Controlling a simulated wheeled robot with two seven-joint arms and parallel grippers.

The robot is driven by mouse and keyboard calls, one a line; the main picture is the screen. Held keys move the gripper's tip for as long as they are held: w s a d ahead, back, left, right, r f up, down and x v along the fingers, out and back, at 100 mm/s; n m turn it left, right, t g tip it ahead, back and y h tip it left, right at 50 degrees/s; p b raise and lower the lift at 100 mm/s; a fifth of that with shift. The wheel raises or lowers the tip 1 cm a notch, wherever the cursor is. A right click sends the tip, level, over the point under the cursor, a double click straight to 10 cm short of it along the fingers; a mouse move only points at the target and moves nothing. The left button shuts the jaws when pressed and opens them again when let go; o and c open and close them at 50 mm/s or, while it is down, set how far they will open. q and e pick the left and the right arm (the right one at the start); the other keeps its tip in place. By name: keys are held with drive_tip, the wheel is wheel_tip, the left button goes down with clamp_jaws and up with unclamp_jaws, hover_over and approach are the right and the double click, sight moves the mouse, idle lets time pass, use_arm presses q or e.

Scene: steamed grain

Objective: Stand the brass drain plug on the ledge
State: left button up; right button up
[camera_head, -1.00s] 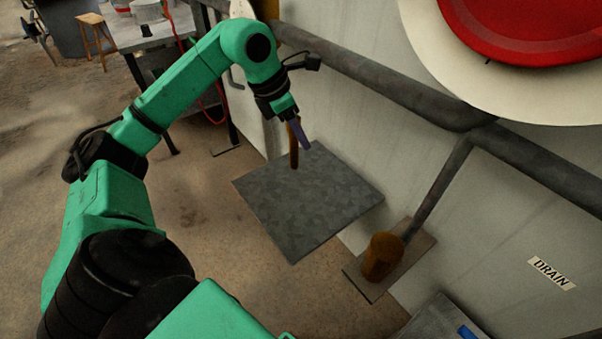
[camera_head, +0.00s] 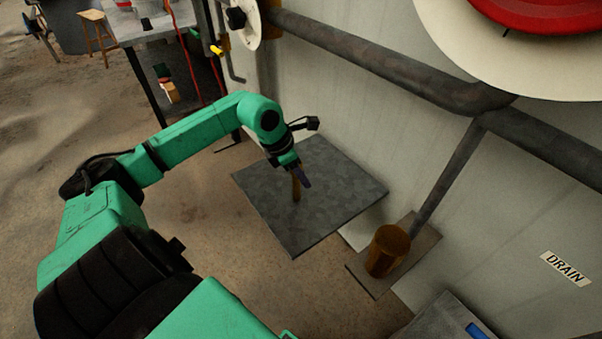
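The brass drain plug (camera_head: 296,188) appears as a thin brown, roughly upright bar at my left gripper (camera_head: 301,179). The ledge seems to be the grey square plate (camera_head: 336,203) against the wall. The plug's lower end shows in front of the middle of this plate. I cannot tell whether it touches the surface. My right gripper is not in view.
A brass cylinder (camera_head: 387,250) stands on a small plate under a slanting pipe (camera_head: 447,180), right of the ledge. A thick pipe (camera_head: 380,62) runs along the wall. A DRAIN label (camera_head: 565,268) is at right. The rest of the ledge is clear.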

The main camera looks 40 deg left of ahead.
use_arm(q)
drive_tip(key=shift+o, duration=1.1)
drive_tip(key=shift+r, duration=0.25)
drive_tip(key=shift+s+a+r, duration=0.1)
drive_tip(key=shift+a+r, duration=0.1)
drive_tip(key=shift+r, duration=0.1)
drive_tip(key=v, duration=1.1)
drive_tip(key=shift+b, duration=0.4)
drive_tip(key=shift+d, duration=0.1)
